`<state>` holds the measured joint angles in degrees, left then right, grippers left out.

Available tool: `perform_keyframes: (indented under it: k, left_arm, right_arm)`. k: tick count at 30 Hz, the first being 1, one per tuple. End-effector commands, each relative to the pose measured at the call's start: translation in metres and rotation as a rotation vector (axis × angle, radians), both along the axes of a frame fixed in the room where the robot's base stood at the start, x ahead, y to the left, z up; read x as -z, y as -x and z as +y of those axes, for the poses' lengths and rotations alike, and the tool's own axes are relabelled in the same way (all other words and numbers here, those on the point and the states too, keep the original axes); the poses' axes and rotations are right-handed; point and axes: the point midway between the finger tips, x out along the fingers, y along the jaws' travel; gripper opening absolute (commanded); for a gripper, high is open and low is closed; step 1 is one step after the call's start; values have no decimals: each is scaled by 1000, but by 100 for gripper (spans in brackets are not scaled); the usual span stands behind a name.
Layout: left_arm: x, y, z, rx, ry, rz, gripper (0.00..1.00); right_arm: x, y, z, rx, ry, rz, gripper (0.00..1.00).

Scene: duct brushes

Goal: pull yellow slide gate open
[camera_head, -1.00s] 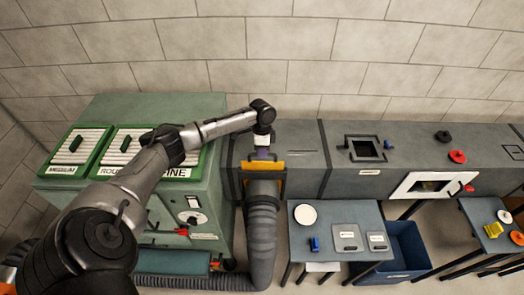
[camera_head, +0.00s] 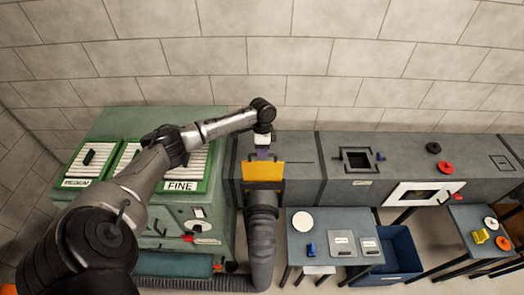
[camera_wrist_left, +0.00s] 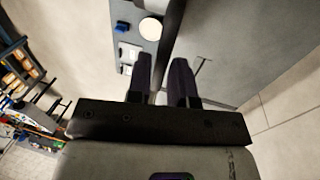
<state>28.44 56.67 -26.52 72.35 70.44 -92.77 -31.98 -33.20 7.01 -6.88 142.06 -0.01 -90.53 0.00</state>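The yellow slide gate (camera_head: 263,171) is an orange-yellow plate standing upright out of the grey duct, just behind the thick hose's top end. My left gripper (camera_head: 263,155) is at the plate's upper edge, with its dark purple fingers over the middle of that edge. It appears shut on the plate, since both have risen together. In the left wrist view the two dark fingers (camera_wrist_left: 162,78) stand a little apart, and the plate's yellow face cannot be made out between them. My right gripper is not in view.
The corrugated hose (camera_head: 262,240) runs down in front of the gate. A green cabinet (camera_head: 190,119) stands left under my arm. A small table (camera_head: 300,274) with a white disc and a blue bin (camera_head: 408,268) are to the right. The wall is behind.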

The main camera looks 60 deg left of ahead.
Motion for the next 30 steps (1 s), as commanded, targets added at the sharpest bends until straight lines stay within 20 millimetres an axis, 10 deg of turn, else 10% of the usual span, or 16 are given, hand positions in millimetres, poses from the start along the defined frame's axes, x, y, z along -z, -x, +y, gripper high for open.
perform_keyframes:
  k: [16,30]
  left_arm:
    - [-3,0,2,-1,-5,1,40]
    - [-86,-9,16,-2,-4,-2,40]
  right_arm:
    - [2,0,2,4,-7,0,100]
    - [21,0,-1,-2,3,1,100]
